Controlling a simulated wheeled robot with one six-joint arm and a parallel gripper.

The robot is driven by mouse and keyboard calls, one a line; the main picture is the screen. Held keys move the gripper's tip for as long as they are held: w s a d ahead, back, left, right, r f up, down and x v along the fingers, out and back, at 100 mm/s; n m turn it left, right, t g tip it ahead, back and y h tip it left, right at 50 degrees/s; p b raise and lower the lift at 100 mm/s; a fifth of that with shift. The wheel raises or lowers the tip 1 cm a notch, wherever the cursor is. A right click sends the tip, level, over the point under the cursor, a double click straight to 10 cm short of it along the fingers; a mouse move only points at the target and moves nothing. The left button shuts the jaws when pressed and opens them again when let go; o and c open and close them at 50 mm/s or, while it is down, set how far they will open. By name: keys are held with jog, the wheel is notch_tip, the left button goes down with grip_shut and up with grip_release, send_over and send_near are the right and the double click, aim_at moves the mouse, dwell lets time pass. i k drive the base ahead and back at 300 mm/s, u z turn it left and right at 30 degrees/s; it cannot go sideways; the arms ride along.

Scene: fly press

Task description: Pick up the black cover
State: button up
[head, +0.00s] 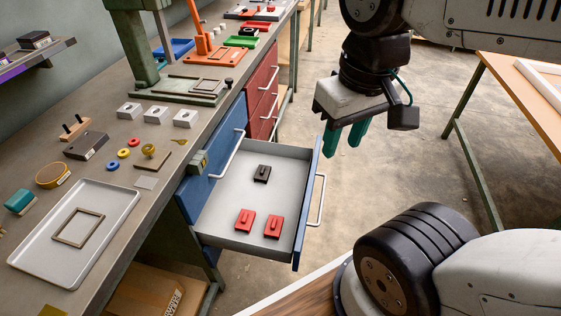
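A black cover (261,174) lies flat in the open drawer (219,216), toward its far end. Two red covers, one on the left (245,220) and one on the right (273,226), lie nearer in the same drawer. Each of the three has a small raised part on top. My gripper (344,143) hangs in the air to the right of the drawer, beyond its front panel. Its two green fingers point down with a gap between them, and nothing shows between them.
The drawer's blue front panel (307,205) and its handle (318,200) stick out over the floor. The workbench on the left holds a tray (115,238), white blocks, coloured rings and a green press (135,50). A wooden table (540,85) stands at right.

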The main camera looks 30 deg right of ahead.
aim_at(263, 173)
jog(key=z, duration=0.2)
jog(key=i, duration=0.85)
jog(key=u, duration=0.05)
